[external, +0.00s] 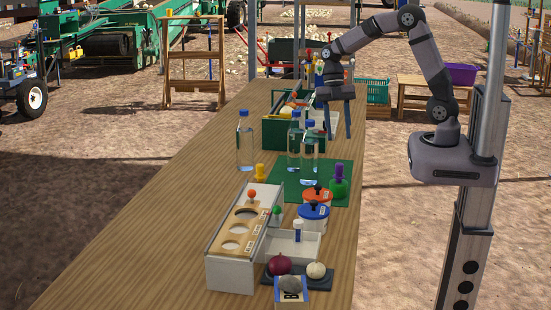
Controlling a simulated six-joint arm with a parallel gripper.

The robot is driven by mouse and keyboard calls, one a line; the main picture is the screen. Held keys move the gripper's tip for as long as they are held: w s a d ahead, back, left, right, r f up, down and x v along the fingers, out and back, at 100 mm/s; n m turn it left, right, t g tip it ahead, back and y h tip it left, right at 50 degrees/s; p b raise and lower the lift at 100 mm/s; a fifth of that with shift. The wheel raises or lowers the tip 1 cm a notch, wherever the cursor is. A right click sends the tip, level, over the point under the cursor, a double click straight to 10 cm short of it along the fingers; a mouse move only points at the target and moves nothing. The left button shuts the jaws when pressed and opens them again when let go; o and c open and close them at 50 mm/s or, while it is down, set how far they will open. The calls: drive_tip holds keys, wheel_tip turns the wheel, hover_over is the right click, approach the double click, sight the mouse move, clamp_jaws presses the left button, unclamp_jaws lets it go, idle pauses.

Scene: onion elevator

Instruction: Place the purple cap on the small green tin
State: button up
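The small green tin (339,189) stands at the right side of the green mat, near the table's right edge. The purple cap (339,171) shows upright directly above the tin and appears to rest on it; whether it is fully seated is too small to tell. My gripper (337,130) hangs above and beyond the tin, with its two blue fingers pointing down. The fingers are apart with nothing visible between them.
Clear blue-capped bottles (308,155) stand left of the tin on and near the green mat (288,185). Orange-lidded (317,196) and blue-lidded (313,212) tins stand in front. A white box with round holes (232,262) lies nearer. The table's left side is clear.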

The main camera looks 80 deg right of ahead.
drive_tip(key=s+a+f+m+h, duration=0.1)
drive_tip(key=s+m, duration=0.4)
drive_tip(key=m, duration=0.5)
drive_tip(key=s+a+f+m+t+h, duration=0.1)
drive_tip(key=s+a+f+m+h, duration=0.1)
drive_tip(key=s+m, duration=0.4)
drive_tip(key=a+f+m, duration=0.1)
drive_tip(key=a+m, duration=0.1)
drive_tip(key=m, duration=0.2)
drive_tip(key=shift+f+t+h, duration=0.3)
drive_tip(key=shift+f, duration=0.1)
